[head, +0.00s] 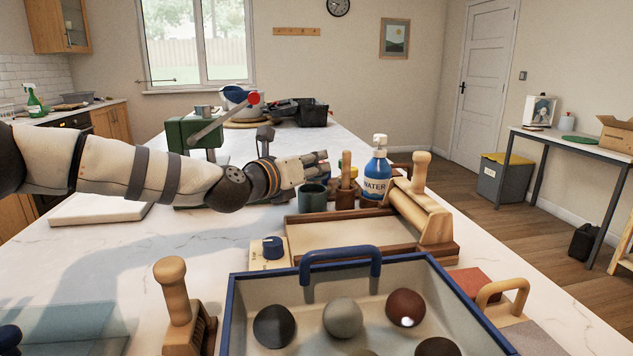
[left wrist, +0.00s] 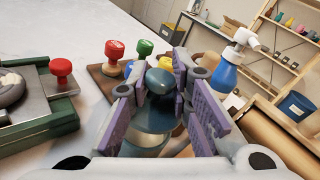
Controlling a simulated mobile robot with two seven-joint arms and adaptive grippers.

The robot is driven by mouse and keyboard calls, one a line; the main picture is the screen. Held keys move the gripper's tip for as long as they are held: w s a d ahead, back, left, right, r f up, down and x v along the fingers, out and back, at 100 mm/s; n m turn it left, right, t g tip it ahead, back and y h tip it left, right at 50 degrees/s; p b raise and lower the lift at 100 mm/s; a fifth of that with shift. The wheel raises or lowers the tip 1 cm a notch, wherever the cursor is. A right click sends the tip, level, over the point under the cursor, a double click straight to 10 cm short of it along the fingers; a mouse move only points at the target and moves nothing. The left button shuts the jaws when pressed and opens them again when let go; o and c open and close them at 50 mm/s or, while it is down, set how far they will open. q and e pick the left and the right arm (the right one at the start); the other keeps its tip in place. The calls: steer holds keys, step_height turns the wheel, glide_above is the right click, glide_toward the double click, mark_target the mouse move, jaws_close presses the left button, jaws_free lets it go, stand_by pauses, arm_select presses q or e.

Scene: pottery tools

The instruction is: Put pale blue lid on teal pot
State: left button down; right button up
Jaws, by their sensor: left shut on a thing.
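The teal pot (head: 312,197) stands on the table in the head view, just below my left gripper (head: 318,166). In the left wrist view, the purple-padded fingers of my left gripper (left wrist: 165,92) are closed around a rounded blue-grey knob (left wrist: 160,80). It appears to be the knob of the pale blue lid. A wider round blue-grey shape shows beneath it, between the fingers. I cannot tell where lid and pot meet there. In the head view the lid is hidden by the hand. My right gripper is not in view.
A blue WATER bottle (head: 376,171) and a wooden-handled stamp (head: 347,187) stand close right of the pot. A framed wooden board (head: 345,238) with a roller lies in front. A blue-rimmed tray (head: 232,300) of clay balls is nearer. Several coloured-knob stamps stand beyond the fingers.

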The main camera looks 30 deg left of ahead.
mark_target(313, 179)
arm_select(q)
step_height(313, 179, down, 3)
steer(key=shift+r, duration=0.1)
steer(key=shift+s+r, duration=0.1)
steer(key=shift+r, duration=0.1)
steer(key=shift+f, duration=0.35)
steer(key=c, duration=1.5)
jaws_free()
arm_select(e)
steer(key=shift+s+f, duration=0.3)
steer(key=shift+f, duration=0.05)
arm_select(q)
steer(key=shift+o, duration=0.2)
